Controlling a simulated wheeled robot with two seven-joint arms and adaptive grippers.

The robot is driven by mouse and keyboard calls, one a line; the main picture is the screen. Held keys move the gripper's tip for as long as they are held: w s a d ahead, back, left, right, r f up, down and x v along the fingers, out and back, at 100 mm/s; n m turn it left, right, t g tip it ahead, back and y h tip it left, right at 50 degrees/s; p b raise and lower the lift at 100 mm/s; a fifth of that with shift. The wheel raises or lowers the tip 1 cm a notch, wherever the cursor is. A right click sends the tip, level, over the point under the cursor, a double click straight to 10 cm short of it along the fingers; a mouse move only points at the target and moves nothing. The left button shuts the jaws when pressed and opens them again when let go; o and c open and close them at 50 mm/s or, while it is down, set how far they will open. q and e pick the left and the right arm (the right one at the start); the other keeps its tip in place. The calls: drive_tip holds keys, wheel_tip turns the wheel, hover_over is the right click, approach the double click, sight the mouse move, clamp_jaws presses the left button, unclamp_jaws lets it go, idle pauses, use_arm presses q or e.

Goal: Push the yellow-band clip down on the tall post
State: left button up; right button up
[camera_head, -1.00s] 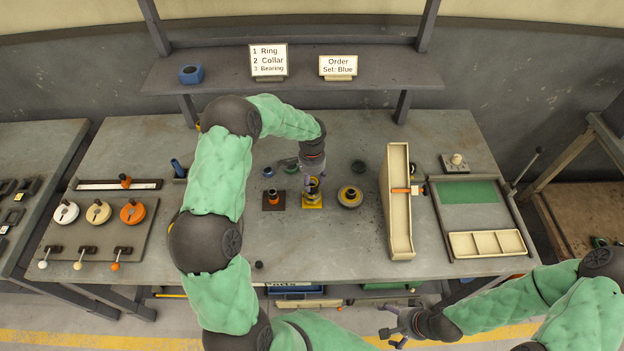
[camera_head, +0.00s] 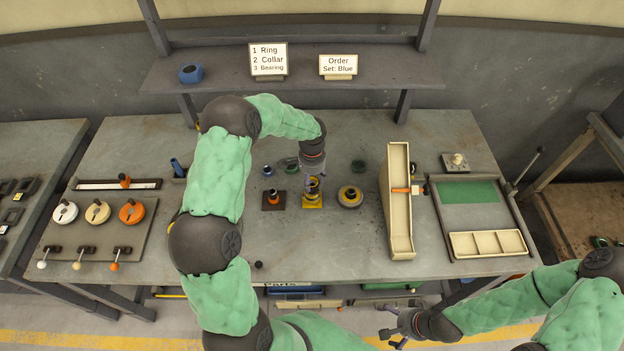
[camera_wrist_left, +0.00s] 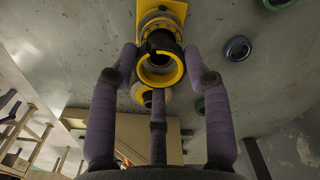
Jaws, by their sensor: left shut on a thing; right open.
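The tall post stands on a yellow square base (camera_head: 312,203), which also shows at the top of the left wrist view (camera_wrist_left: 172,8). The yellow-band clip (camera_wrist_left: 161,76) is a black and yellow ring between my left fingers, in line with the post. My left gripper (camera_head: 313,187) is shut on it, pointing down over the yellow base; its purple fingers (camera_wrist_left: 158,85) surround the ring in the left wrist view. How far the clip sits down the post is hidden by the fingers. My right gripper (camera_head: 394,336) is open and empty, low in front of the table.
A dark base with an orange-collared post (camera_head: 273,199) stands close on the left. A round yellow and black piece (camera_head: 350,196) stands close on the right. Blue (camera_head: 268,170) and green (camera_head: 358,166) rings lie behind. The front middle is mostly clear.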

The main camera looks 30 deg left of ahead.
sight(312, 185)
use_arm(q)
drive_tip(key=shift+f+b, duration=1.5)
drive_tip(key=shift+f, duration=0.45)
idle(1.0)
drive_tip(key=o, duration=0.9)
drive_tip(key=shift+c, duration=0.2)
drive_tip(key=shift+o, duration=0.3)
drive_tip(key=o, duration=0.4)
drive_tip(key=shift+r, duration=0.1)
drive_tip(key=shift+r+p, duration=2.35)
drive_tip(key=shift+r, duration=1.65)
